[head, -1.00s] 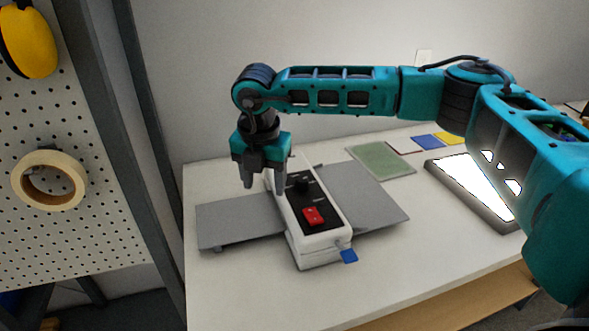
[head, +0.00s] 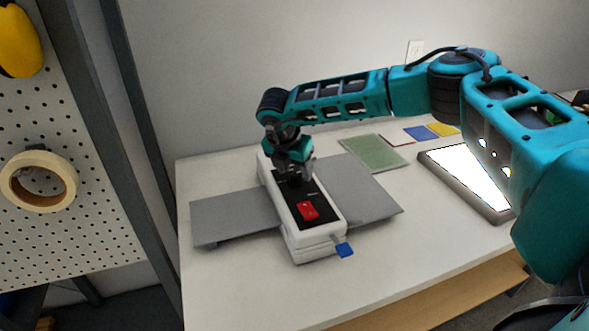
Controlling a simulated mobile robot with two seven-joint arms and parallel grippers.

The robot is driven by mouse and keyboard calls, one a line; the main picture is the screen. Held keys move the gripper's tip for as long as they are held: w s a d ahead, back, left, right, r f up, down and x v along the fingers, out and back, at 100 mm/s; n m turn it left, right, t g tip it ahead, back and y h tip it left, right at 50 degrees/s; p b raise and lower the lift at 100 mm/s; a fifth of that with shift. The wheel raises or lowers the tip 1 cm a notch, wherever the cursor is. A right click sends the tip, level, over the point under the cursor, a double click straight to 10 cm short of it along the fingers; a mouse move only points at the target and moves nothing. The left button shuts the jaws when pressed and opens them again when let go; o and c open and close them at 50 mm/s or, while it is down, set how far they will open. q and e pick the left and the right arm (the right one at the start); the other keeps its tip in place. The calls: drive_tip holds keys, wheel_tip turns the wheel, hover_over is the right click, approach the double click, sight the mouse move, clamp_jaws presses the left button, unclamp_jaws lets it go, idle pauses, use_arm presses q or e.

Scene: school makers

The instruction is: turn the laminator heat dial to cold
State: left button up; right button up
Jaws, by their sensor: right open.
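The laminator (head: 318,239) is a white unit with a black top panel and grey trays on both sides, standing on the white table. A red rocker switch (head: 307,210) sits on the near part of its panel. The heat dial is at the far part of the panel and is now mostly hidden by my right gripper (head: 294,181). My right gripper points down right over the dial, its fingers apart; I cannot tell whether they touch the dial. The dial's setting cannot be read. My left gripper is not in view.
A green mat (head: 374,153), coloured cards (head: 421,133) and a bright light panel (head: 466,178) lie to the right. A pegboard with a tape roll (head: 38,181) stands at left. The table front is clear.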

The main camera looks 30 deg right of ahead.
drive_tip(key=shift+w+d+f, duration=0.1)
drive_tip(key=shift+d+f, duration=0.05)
drive_tip(key=shift+f, duration=0.35)
drive_tip(key=c, duration=1)
